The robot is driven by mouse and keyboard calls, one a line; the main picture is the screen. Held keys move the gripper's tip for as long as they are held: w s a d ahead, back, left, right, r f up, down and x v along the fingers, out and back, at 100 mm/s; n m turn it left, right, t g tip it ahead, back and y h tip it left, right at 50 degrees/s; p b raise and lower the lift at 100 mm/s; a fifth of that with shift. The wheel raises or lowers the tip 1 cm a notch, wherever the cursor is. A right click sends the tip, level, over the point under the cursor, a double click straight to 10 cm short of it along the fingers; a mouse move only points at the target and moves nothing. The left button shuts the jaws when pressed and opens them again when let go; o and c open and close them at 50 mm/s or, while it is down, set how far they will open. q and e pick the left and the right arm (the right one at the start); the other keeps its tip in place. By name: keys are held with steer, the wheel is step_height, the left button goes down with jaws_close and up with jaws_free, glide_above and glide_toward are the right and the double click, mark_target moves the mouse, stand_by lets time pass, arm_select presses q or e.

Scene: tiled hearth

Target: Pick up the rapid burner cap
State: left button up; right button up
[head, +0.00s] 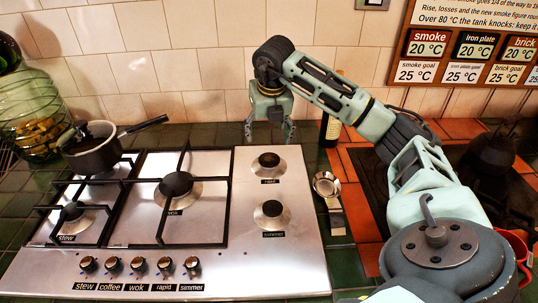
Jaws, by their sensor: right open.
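The rapid burner cap (269,159) is a small dark disc on its round metal burner, at the back right of the steel hob (225,262). A small label, apparently "rapid", lies in front of it. My right gripper (269,138) is open and empty, fingers pointing down. In the picture its fingertips show just above the cap, one to each side. The gap in height and depth is hard to tell, and I see no contact. My left gripper is not in view.
The simmer burner (272,209) sits just in front. Black grates around the wok burner (176,184) are to the left. A dark pot (92,150) stands at the back left. A metal utensil (328,187) lies right of the hob, and a dark bottle (330,128) stands behind my arm.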

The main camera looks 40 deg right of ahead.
mark_target(268, 158)
step_height(268, 158, down, 4)
steer(key=shift+r+b, duration=0.25)
steer(key=shift+b, duration=0.65)
steer(key=x, duration=0.2)
steer(key=p+x, duration=0.1)
steer(key=x, duration=0.4)
steer(key=shift+s+d, duration=0.3)
steer(key=shift+d, duration=0.05)
steer(key=shift+w+f, duration=0.15)
steer(key=shift+f, duration=0.1)
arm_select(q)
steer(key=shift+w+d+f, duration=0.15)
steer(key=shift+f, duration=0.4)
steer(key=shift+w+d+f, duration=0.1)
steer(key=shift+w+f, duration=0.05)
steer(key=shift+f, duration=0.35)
arm_select(e)
steer(key=shift+c, duration=0.3)
steer(key=c, duration=1.1)
steer(key=shift+c, duration=0.6)
steer(key=shift+r, duration=0.15)
